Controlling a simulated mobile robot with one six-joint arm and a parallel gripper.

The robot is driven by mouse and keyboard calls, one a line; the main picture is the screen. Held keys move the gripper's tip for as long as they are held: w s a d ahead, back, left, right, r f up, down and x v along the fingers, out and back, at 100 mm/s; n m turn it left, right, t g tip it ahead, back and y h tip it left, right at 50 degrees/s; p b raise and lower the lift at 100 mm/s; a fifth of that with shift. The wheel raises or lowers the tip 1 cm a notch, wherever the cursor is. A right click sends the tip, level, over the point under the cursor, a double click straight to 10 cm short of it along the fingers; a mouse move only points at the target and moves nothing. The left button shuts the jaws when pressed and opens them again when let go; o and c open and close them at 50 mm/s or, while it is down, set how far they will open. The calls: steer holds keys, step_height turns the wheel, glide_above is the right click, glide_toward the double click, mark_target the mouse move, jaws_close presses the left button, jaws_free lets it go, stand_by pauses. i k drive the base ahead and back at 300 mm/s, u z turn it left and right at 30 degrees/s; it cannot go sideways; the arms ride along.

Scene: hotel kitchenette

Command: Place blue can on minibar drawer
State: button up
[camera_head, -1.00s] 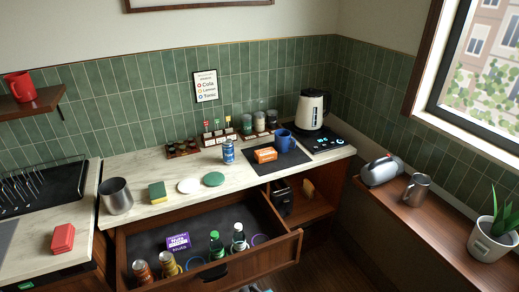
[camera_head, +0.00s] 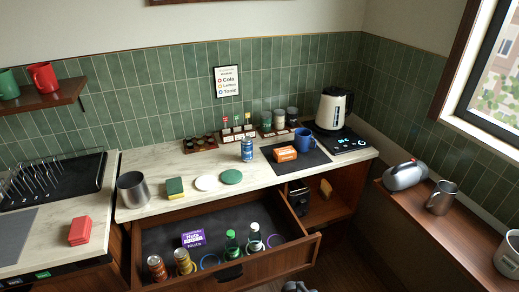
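The blue can (camera_head: 247,150) stands upright on the pale countertop, left of the dark mat. The minibar drawer (camera_head: 270,262) is pulled open below the counter. Inside it are an orange-brown can (camera_head: 156,267), a yellow can (camera_head: 184,261), a purple nuts box (camera_head: 193,239), a green-capped bottle (camera_head: 231,242) and a white-capped bottle (camera_head: 254,237). Coloured rings lie on its floor. A small grey part at the bottom edge may be my gripper (camera_head: 297,287); its fingers cannot be made out.
A sponge (camera_head: 175,188), a white disc (camera_head: 206,183) and a green disc (camera_head: 231,177) lie on the counter near the can. A metal cup (camera_head: 132,190) stands left. An orange box (camera_head: 286,154) and blue mug (camera_head: 305,139) sit on the mat, with a kettle (camera_head: 333,108) behind.

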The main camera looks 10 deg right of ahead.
mark_target(211, 263)
steer(key=z, duration=0.1)
steer(key=k, duration=1.1)
steer(key=u, duration=3.4)
steer(key=i, duration=0.1)
steer(key=z, duration=1.8)
